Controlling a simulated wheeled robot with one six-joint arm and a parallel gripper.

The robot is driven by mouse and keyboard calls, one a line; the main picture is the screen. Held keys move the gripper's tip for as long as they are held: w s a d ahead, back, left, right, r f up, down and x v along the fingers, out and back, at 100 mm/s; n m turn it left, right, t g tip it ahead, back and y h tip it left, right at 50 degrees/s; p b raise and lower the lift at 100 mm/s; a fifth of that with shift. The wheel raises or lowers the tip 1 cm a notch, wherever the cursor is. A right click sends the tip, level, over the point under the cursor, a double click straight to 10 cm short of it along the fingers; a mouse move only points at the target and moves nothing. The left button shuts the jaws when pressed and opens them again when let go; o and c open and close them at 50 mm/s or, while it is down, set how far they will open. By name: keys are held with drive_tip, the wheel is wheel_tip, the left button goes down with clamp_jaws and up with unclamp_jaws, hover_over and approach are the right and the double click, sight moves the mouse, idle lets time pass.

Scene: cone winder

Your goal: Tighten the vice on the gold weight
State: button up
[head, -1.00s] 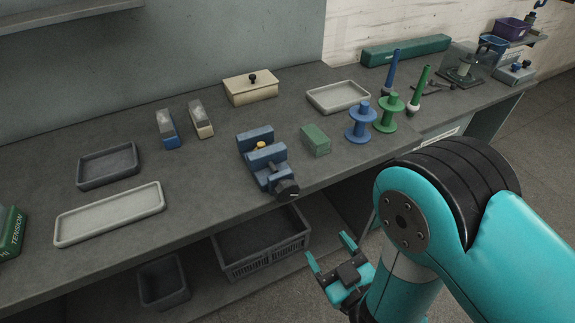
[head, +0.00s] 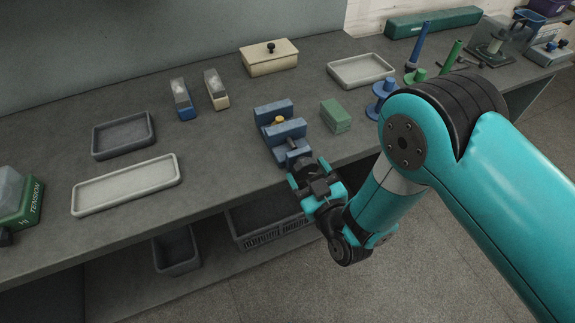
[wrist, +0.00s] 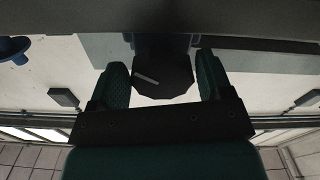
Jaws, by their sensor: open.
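The blue vice (head: 285,132) stands near the front edge of the bench, its jaws toward the back and its screw end toward me. The small gold weight (head: 279,120) sits between the vice jaws; I cannot tell whether both jaws touch it. My gripper (head: 307,176) is at the front end of the vice, open, and covers the knob in the head view. In the wrist view the dark vice knob (wrist: 163,80), with a pale line on its face, lies between my two green fingers (wrist: 162,88), with a gap visible on each side.
A green block (head: 335,116) stands just right of the vice. A blue spool (head: 383,98) is farther right, partly behind my arm. A long pale tray (head: 127,186) and a dark tray (head: 150,138) lie to the left. Crates sit on the shelf below.

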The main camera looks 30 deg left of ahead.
drive_tip(key=shift+w+a, duration=0.4)
drive_tip(key=shift+a, duration=0.05)
drive_tip(key=c, duration=0.6)
drive_tip(key=shift+s+a+f+m+b, duration=0.1)
drive_tip(key=shift+f+m+b, duration=0.15)
drive_tip(key=shift+m+b, duration=0.5)
drive_tip(key=shift+c, duration=0.2)
drive_tip(key=shift+r+m+b, duration=0.25)
drive_tip(key=shift+m+b, duration=0.1)
drive_tip(key=shift+m, duration=0.3)
drive_tip(key=o, duration=0.6)
drive_tip(key=shift+o, duration=0.2)
